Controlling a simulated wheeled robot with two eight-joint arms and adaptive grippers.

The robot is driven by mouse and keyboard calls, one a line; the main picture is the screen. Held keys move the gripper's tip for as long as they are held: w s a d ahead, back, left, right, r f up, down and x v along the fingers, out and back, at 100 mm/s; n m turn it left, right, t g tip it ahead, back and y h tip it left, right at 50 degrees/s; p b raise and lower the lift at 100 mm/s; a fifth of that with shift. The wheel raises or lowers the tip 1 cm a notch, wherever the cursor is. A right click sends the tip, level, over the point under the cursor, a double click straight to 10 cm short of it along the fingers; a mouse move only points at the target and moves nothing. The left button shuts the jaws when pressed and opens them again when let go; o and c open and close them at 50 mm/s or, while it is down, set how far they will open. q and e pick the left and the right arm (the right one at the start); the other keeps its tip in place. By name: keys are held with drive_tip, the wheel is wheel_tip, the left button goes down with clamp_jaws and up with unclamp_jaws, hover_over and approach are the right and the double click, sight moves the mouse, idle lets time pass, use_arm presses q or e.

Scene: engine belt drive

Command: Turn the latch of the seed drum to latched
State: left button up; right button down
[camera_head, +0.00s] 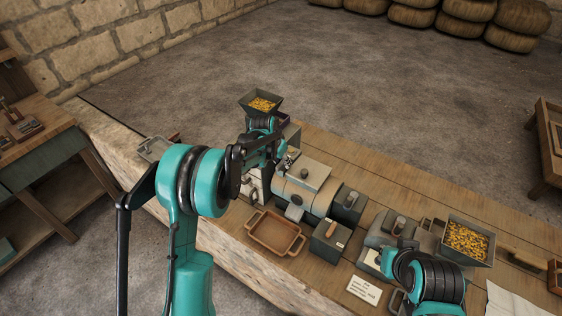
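My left arm reaches over from the left, and my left gripper (284,163) is small and dark at the drum's upper left edge. I cannot tell whether it touches the drum or whether its fingers are apart. My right arm comes in at the lower right; no fingers of its gripper show.
A brown tray (253,237) lies before the drum. A grey box (330,240) with a knob stands to its right. Hoppers of yellow grain stand at the back left (262,104) and right (466,240). A white card (364,290) lies near the front edge.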

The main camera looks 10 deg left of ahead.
use_arm(q)
clamp_jaws()
drive_tip(key=shift+n, duration=0.3)
drive_tip(key=n+y+b, duration=0.1)
drive_tip(key=n, duration=0.2)
drive_tip(key=shift+d, duration=0.15)
drive_tip(key=n+y+b, duration=0.1)
drive_tip(key=n+y, duration=0.1)
drive_tip(key=n, duration=0.1)
drive_tip(key=shift+d+n, duration=0.1)
drive_tip(key=shift+n, duration=0.2)
drive_tip(key=n+y, duration=0.1)
drive_tip(key=n, duration=0.4)
drive_tip(key=shift+d+g+y+b, duration=0.1)
drive_tip(key=shift+g+y+b, duration=0.3)
drive_tip(key=n, duration=0.2)
drive_tip(key=n+g+y, duration=0.1)
drive_tip(key=n, duration=0.2)
drive_tip(key=shift+w+n+g, duration=0.15)
drive_tip(key=shift+n+g, duration=0.15)
